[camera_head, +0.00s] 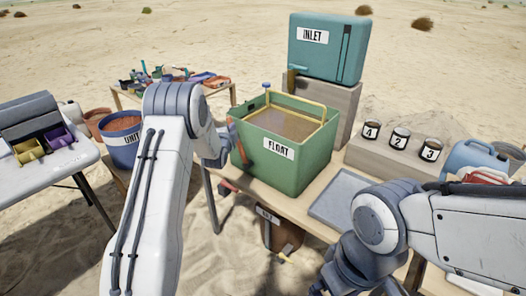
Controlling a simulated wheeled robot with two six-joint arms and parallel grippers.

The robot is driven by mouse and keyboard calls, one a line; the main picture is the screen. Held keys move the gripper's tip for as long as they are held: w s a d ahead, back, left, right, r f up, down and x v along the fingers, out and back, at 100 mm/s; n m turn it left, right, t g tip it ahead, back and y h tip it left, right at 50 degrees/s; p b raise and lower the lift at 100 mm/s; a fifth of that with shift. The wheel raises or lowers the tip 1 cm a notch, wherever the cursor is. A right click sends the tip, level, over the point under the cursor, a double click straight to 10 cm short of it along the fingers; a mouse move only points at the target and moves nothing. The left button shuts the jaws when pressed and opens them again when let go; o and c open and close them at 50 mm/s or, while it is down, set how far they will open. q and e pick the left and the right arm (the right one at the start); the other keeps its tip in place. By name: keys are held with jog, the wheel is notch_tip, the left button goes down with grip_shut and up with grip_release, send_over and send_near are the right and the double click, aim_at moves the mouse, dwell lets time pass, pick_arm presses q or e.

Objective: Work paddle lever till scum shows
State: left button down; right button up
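A green tank labelled FLOAT (305,160) stands on the table, filled with brownish water (295,125) whose surface looks plain from here. A yellow bar frame (310,100) runs along its top. A red-orange lever-like piece (236,138) shows at the tank's left side; I cannot be sure it is the paddle lever. My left gripper (226,150) is beside this piece at the tank's left wall, mostly hidden by its own wrist, so its grip is unclear. My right arm is at the lower right; its gripper (345,284) is low and cut off by the bottom edge.
A teal INLET tank (325,50) stands on a block behind. Numbered cups (400,139) and a blue jug (472,155) stand right. A grey tray (342,196) lies in front.

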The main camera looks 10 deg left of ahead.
pick_arm(q)
jog(key=shift+a+r, duration=0.1)
dwell(0.4)
jog(key=d+r+b+v, duration=0.1)
jog(key=d+v, duration=0.1)
jog(key=v, duration=1)
jog(key=shift+d+r, duration=0.3)
pick_arm(e)
jog(key=shift+s+f, duration=0.35)
jog(key=shift+f, duration=0.3)
pick_arm(q)
jog(key=shift+s, duration=0.1)
jog(key=w+a+f+m+b, duration=0.15)
jog(key=a+m, duration=0.25)
jog(key=m, duration=0.8)
jog(key=w+a+f+m+h+b, duration=0.1)
jog(key=w+a+f+m, duration=0.15)
jog(key=m, duration=0.95)
jog(key=w+a+f+m+b, duration=0.15)
jog(key=a+m, duration=0.25)
jog(key=m, duration=0.8)
jog(key=w+d+p, duration=0.1)
jog(key=w+d, duration=0.1)
jog(key=w, duration=0.6)
jog(key=shift+d+f, duration=0.2)
jog(key=shift+d, duration=0.2)
pick_arm(e)
jog(key=shift+f, duration=1.15)
